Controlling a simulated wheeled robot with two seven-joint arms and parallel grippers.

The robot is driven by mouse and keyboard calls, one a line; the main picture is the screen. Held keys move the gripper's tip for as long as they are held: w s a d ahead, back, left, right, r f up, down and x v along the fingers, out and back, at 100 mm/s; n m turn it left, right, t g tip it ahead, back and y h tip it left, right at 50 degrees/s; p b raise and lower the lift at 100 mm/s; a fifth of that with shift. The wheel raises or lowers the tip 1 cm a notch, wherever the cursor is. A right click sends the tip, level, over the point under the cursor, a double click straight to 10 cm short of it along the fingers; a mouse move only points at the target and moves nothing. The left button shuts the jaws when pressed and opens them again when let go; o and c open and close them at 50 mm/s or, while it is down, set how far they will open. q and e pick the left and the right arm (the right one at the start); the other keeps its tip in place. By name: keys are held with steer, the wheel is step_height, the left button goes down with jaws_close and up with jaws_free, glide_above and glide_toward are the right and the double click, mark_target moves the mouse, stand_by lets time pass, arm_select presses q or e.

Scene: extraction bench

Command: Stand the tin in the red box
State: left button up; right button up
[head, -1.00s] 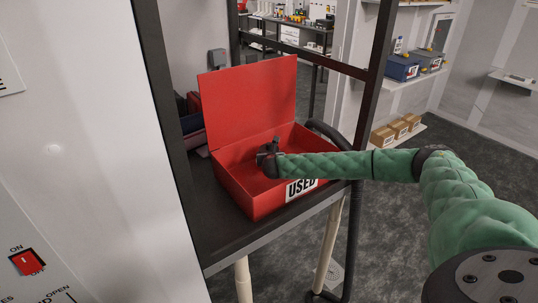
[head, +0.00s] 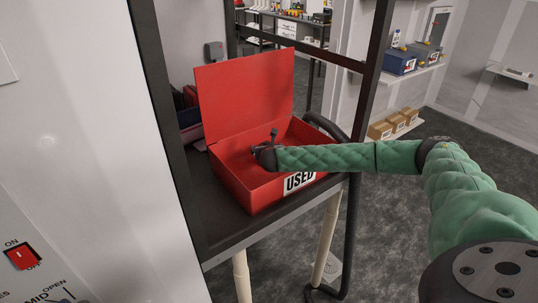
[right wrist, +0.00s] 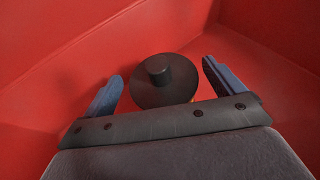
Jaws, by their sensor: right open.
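The red box (head: 240,185) stands with its lid raised on a dark shelf, a "USED" label on its front. My right gripper (head: 266,150) reaches down into it from the right. In the right wrist view the tin (right wrist: 164,88) shows from above as a dark round top with a short knob. It looks upright inside the red box (right wrist: 70,40), between the two spread blue-grey fingers, with a visible gap on each side. My right gripper is open. The tin's lower part is hidden; in the head view I cannot make the tin out. My left gripper is out of view.
A dark upright post (head: 172,130) and a white cabinet front with a red switch (head: 22,256) stand left of the box. A dark frame post (head: 372,75) rises behind at right. Behind are shelves with cardboard boxes (head: 392,124) and a blue bin (head: 400,61).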

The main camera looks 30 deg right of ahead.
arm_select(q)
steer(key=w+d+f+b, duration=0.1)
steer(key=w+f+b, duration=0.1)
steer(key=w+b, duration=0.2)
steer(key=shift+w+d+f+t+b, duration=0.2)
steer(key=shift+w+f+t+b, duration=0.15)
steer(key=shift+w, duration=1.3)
arm_select(e)
steer(key=v, duration=1)
steer(key=shift+a, duration=0.2)
steer(key=shift+s+r, duration=0.1)
